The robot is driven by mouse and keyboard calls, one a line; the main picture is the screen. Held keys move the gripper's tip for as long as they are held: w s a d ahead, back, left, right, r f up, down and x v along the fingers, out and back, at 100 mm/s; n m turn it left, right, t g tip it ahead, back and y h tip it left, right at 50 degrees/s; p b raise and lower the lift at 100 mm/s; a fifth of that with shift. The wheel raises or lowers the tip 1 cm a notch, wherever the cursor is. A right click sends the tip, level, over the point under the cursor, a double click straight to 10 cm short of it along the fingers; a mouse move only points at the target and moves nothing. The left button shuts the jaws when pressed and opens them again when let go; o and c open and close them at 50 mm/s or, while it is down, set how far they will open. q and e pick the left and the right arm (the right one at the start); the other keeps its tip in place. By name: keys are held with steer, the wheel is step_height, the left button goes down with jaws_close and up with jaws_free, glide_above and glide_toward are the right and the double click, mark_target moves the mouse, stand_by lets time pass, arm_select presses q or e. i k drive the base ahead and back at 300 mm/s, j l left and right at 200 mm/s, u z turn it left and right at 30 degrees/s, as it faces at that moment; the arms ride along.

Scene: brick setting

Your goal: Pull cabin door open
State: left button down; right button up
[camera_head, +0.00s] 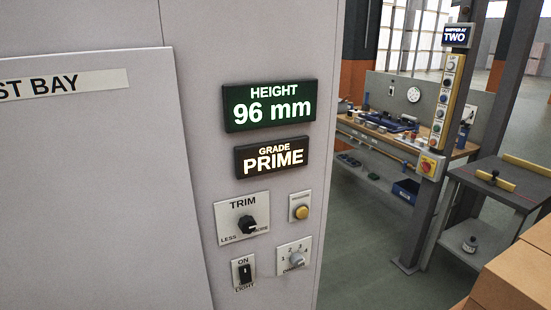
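The cabin door is probably the large pale grey panel (95,190) at the left, with a label (65,84) ending in "ST BAY". It lies flat against the cabin front (190,150) and looks closed. Its handle is not visible, and its left part is cut off by the picture edge. Neither of my grippers shows in the head view.
Right of the panel are a green "HEIGHT 96 mm" display (271,106), a "GRADE PRIME" display (271,158), a TRIM knob (248,225), a yellow button (302,212), a light switch (245,272) and a dial (297,258). Cardboard boxes (515,275) stand at lower right. Floor between is clear.

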mark_target(98, 209)
steer(key=u, duration=1.4)
